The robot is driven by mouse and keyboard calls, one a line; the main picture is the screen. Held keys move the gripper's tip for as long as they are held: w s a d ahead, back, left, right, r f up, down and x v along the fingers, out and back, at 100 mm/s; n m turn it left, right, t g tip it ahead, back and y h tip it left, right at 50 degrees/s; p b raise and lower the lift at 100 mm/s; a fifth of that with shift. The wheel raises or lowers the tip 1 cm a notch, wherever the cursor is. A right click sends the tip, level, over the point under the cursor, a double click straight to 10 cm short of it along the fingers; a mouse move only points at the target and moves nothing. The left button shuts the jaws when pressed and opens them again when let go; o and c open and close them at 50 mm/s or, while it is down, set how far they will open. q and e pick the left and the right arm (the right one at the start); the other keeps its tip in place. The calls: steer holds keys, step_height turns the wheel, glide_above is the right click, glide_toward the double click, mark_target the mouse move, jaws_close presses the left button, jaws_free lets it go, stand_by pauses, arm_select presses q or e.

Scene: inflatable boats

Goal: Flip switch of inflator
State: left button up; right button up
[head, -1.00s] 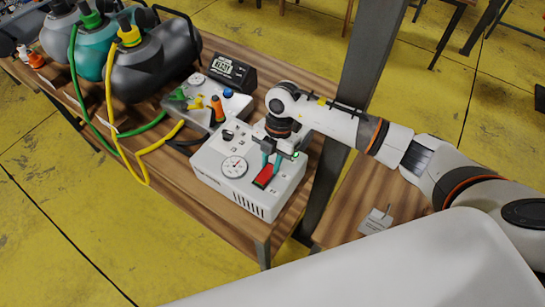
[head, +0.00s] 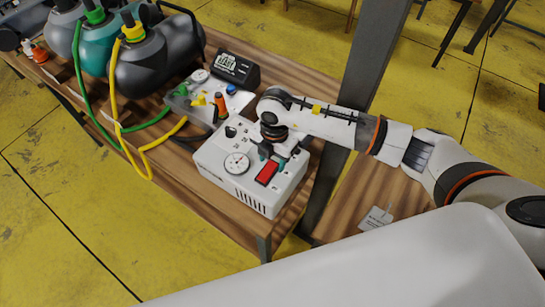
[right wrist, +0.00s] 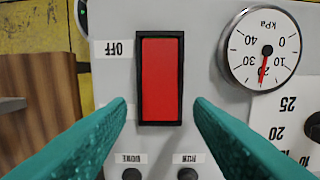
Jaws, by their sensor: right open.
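The inflator (head: 230,184) is a white box on the wooden table, with a round kPa gauge (head: 237,163) and a red rocker switch (head: 267,173) on top. The red switch (right wrist: 161,78) shows in the right wrist view in a black frame, with an OFF label (right wrist: 117,48) beside one end. My right gripper (head: 275,160) is over the switch end of the box. In the right wrist view its teal fingers (right wrist: 158,112) are open and empty, one on each side of the switch's lower end. I cannot tell whether they touch the panel. My left gripper is not in view.
A control box (head: 188,100) with green, yellow, orange and blue parts stands behind the inflator. A dark post (head: 345,120) rises close to my right arm.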

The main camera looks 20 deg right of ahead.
mark_target(274, 162)
step_height(274, 162, up, 12)
steer(key=b, duration=0.3)
steer(key=shift+w+d+b, duration=0.25)
steer(key=shift+d+b, duration=0.05)
steer(key=shift+d, duration=0.05)
